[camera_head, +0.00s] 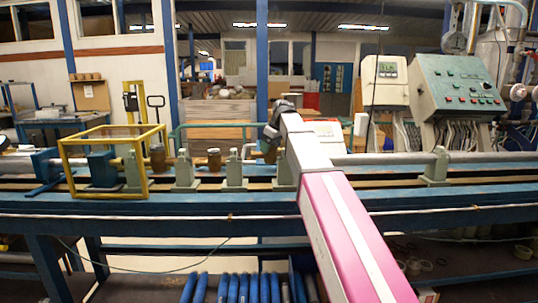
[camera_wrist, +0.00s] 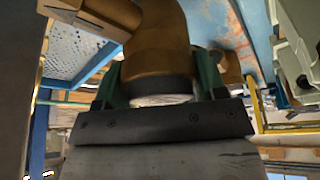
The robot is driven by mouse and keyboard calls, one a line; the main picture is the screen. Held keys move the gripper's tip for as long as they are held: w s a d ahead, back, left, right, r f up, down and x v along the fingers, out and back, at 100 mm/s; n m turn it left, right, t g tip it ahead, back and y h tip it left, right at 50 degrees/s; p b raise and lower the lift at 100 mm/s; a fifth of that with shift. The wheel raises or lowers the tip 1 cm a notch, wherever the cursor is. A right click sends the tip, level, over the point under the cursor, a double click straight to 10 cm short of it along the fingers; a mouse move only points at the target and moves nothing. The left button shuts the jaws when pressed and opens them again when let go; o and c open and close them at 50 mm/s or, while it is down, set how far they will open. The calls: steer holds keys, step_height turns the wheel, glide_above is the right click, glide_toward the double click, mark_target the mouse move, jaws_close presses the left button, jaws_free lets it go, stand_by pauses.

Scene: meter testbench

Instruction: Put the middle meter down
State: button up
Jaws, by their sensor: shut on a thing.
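The middle meter is a brass-brown body that fills the upper middle of the wrist view (camera_wrist: 155,50), with a dark ring at its near end. My gripper (camera_wrist: 160,88) is shut on it, one finger on each side. In the head view my gripper (camera_head: 268,140) is just above the bench rail, right of the two other brass meters, and mostly hides the held meter. One brass meter (camera_head: 214,159) stands between grey-green supports. Another (camera_head: 157,158) stands further left by the yellow frame. Whether the held meter touches the bench is hidden.
The blue test bench (camera_head: 400,202) runs across the view. Grey-green supports (camera_head: 184,170) stand along its rail. A yellow frame (camera_head: 63,168) encloses the left part. A pipe (camera_head: 385,158) runs right of my arm. A control box (camera_head: 455,90) stands behind at right.

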mark_target(269, 153)
steer(key=shift+f, duration=1.55)
steer(key=shift+f, duration=0.1)
steer(key=o, duration=1.4)
steer(key=v, duration=1.2)
